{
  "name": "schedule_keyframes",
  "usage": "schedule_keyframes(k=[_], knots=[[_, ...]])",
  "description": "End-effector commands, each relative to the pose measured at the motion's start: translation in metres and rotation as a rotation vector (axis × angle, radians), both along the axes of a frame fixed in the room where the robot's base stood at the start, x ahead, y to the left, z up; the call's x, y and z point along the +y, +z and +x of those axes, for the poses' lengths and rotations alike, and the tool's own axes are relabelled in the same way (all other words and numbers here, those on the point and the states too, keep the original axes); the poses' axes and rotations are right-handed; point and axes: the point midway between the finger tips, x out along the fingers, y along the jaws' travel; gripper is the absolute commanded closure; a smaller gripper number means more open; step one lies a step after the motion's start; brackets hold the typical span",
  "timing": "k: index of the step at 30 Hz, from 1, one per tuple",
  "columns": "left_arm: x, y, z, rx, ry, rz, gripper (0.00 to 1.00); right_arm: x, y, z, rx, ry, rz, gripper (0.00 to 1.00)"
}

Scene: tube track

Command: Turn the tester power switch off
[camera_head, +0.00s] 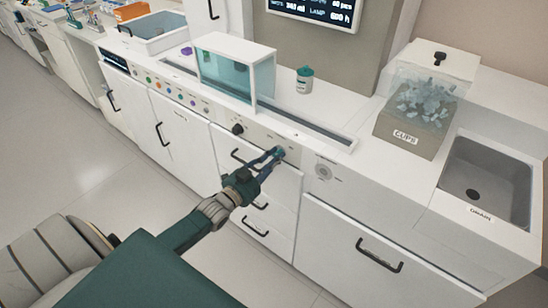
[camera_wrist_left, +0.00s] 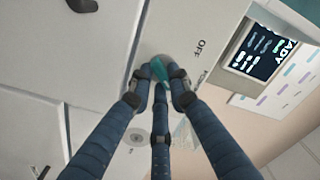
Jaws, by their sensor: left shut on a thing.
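My left gripper (camera_head: 273,157) reaches the front panel of the counter (camera_head: 262,134). In the left wrist view its dark blue fingers (camera_wrist_left: 160,88) are closed around a teal switch handle (camera_wrist_left: 157,68) on a pale round mount. The word OFF shows on the panel beside the handle, and a second label is partly hidden by a finger. Fingers cover much of the handle, so its exact setting is hard to tell. In the head view the gripper hides the switch. My right gripper is in neither view.
A black knob (camera_head: 237,129) lies left of my gripper and a grey round dial (camera_head: 323,172) right of it. A glazed box (camera_head: 232,70), a teal-lidded jar (camera_head: 304,80), a CUPS bin (camera_head: 408,132) and a sink (camera_head: 484,184) are on the counter. Drawer handles protrude below.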

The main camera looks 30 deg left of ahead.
Motion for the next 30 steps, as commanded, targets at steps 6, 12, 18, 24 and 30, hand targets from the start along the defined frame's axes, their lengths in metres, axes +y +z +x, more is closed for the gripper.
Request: schedule_keyframes(k=[6,12,18,24,30], knots=[[-0.0004,0.0003,-0.0004,0.017,0.0,-0.171,1.0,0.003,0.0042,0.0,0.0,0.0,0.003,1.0],[-0.0007,0.0014,-0.0004,0.031,-0.001,-0.361,1.0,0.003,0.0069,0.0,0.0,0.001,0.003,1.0],[-0.0005,0.002,-0.0004,0.046,-0.001,-0.551,1.0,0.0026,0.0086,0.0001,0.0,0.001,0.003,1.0],[-0.0004,0.0023,-0.0005,0.062,0.0,-0.74,1.0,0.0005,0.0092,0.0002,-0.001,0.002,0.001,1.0],[0.0,0.0028,-0.0005,0.076,0.001,-0.93,1.0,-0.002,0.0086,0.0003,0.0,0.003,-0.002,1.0]])
